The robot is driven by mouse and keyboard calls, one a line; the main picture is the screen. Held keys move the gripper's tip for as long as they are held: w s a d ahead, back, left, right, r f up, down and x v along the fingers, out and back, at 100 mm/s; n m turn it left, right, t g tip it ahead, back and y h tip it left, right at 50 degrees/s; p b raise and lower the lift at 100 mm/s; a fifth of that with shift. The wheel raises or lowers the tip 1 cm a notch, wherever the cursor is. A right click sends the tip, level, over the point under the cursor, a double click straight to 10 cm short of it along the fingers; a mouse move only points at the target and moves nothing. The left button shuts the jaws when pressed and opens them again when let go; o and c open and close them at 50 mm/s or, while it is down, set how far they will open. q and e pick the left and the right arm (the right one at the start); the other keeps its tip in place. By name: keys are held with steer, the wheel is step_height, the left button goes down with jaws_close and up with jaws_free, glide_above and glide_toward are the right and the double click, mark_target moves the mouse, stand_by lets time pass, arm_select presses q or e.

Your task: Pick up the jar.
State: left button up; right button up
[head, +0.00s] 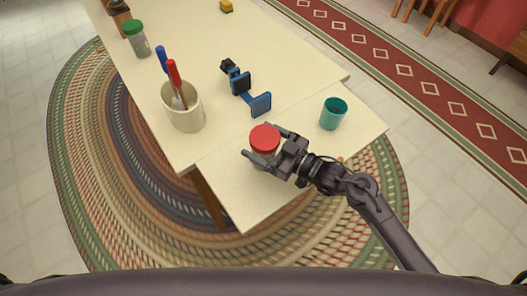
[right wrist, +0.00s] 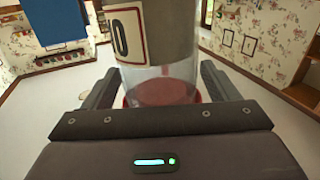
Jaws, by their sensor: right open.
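A jar with a red lid (head: 264,137) stands on the near part of the cream table. My right gripper (head: 259,142) is open, with one finger on each side of the jar. In the right wrist view the jar's clear body and label (right wrist: 155,38) show between the two fingers (right wrist: 160,88). I cannot tell whether either finger touches it. The jar's lower body is mostly hidden in the head view. My left gripper is in neither view.
A teal cup (head: 332,114) stands right of the jar. A cream holder (head: 184,108) with red and blue utensils is at left. A blue and black tool (head: 242,84) lies behind. A green-lidded jar (head: 136,40) and a brown container (head: 119,18) stand farther back.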

steer(key=c, duration=1.5)
steer(key=shift+o, duration=0.2)
steer(key=shift+r, duration=0.1)
